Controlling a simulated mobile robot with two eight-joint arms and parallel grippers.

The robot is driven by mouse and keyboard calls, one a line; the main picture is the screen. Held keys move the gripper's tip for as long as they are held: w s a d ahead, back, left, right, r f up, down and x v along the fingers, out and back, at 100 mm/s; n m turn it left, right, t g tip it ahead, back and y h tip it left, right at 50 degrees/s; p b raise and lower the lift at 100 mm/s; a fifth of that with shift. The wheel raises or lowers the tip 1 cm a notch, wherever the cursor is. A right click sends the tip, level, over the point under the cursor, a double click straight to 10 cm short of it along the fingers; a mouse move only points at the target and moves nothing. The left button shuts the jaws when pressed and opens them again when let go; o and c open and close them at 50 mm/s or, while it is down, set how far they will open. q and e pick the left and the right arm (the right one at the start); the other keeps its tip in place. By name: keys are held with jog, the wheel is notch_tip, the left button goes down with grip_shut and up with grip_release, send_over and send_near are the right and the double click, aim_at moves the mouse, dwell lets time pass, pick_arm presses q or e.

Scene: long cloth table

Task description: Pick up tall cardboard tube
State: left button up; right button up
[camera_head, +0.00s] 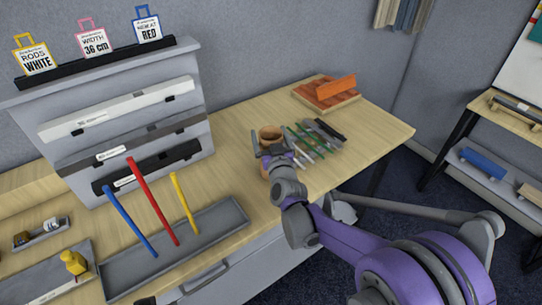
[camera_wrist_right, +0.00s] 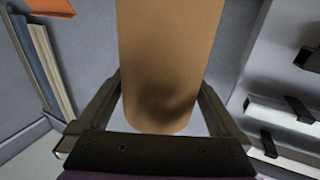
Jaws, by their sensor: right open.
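The tall cardboard tube (camera_head: 269,133) is brown and stands on the wooden table, its upper end showing above my right gripper (camera_head: 274,151) in the head view. My arm hides much of the rest of it. In the right wrist view the tube (camera_wrist_right: 170,60) fills the middle, between the two dark fingers of my right gripper (camera_wrist_right: 158,105). The fingers are spread, one on each side of the tube, with some gap showing near the palm. Whether either finger touches the tube I cannot tell. My left gripper is not in view.
Several pens and dark tools (camera_head: 322,133) lie just right of the tube. An orange-brown wooden piece (camera_head: 328,93) is at the far end. A grey tray (camera_head: 185,245) with blue, red and yellow rods and a grey rack (camera_head: 135,85) stand to the left.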

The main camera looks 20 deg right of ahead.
jog(key=shift+w, duration=0.8)
jog(key=shift+s, duration=0.15)
jog(key=shift+c, duration=0.7)
jog(key=c, duration=1.4)
